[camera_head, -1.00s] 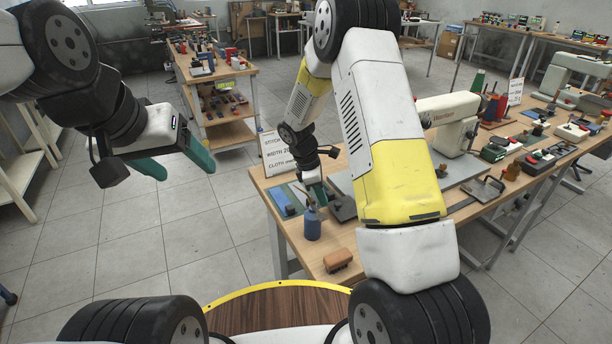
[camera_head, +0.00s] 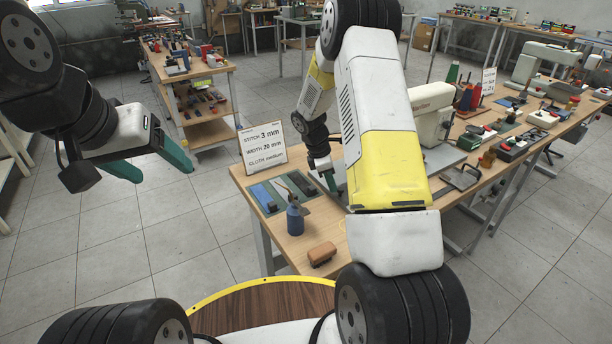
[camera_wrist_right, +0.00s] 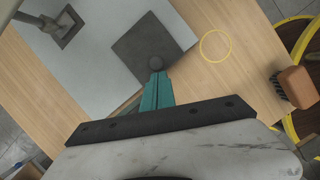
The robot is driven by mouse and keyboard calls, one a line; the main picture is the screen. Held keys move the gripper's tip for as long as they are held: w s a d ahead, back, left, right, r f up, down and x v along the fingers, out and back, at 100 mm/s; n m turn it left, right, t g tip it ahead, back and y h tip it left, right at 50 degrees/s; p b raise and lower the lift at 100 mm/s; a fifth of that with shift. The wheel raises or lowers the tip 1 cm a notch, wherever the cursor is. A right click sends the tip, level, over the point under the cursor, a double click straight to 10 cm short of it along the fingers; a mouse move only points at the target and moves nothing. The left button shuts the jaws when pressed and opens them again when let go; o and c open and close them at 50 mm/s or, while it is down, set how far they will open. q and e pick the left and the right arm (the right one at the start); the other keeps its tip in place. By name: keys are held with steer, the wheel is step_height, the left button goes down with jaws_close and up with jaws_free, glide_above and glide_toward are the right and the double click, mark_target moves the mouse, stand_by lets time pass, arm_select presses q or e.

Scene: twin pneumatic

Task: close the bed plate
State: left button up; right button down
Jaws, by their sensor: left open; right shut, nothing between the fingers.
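The bed plate (camera_wrist_right: 135,44) is a dark square plate with a round dark knob (camera_wrist_right: 156,63). In the right wrist view it lies at the edge of the light grey machine bed (camera_wrist_right: 95,75). My right gripper (camera_wrist_right: 157,76) has its teal fingers together, with the tips right at the knob; I cannot tell whether they touch it. In the head view my right gripper (camera_head: 328,178) is low over the table, and my arm hides the plate. My left gripper (camera_head: 160,169) is open and empty over the floor, left of the table.
A blue bottle (camera_head: 295,220) and a brown brush (camera_head: 322,254) stand near the table's front-left edge. A sign (camera_head: 262,146) stands behind a mat with tools. The cream sewing machine (camera_head: 432,115) is behind my right arm.

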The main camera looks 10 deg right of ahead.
steer(key=shift+w+d, duration=0.3)
steer(key=shift+d, duration=0.65)
steer(key=shift+a+r, duration=0.1)
steer(key=shift+a, duration=0.25)
steer(key=a, duration=0.3)
steer(key=shift+w+a+r, duration=0.15)
steer(key=shift+w+r, duration=0.05)
steer(key=shift+r, duration=0.05)
steer(key=s+a+r+m+t+y, duration=0.1)
steer(key=s+a+r+m, duration=0.15)
steer(key=r, duration=0.75)
steer(key=s+a+r+m+y, duration=0.1)
steer(key=s+a+r, duration=0.15)
steer(key=r, duration=0.65)
steer(key=s+a+r+m+t+y, duration=0.1)
steer(key=s+r+m+t, duration=0.1)
steer(key=s+r+m, duration=0.2)
steer(key=s+a+r+m+t+y, duration=0.1)
steer(key=s+r+m, duration=0.3)
steer(key=s, duration=0.7)
steer(key=s+a+r+m+t+y, duration=0.1)
steer(key=s+r+m+t+y, duration=0.1)
steer(key=s, duration=0.6)
steer(key=shift+s+a+r+m+t, duration=0.2)
steer(key=shift+a+r+m+t, duration=0.1)
steer(key=shift+r+m, duration=0.8)
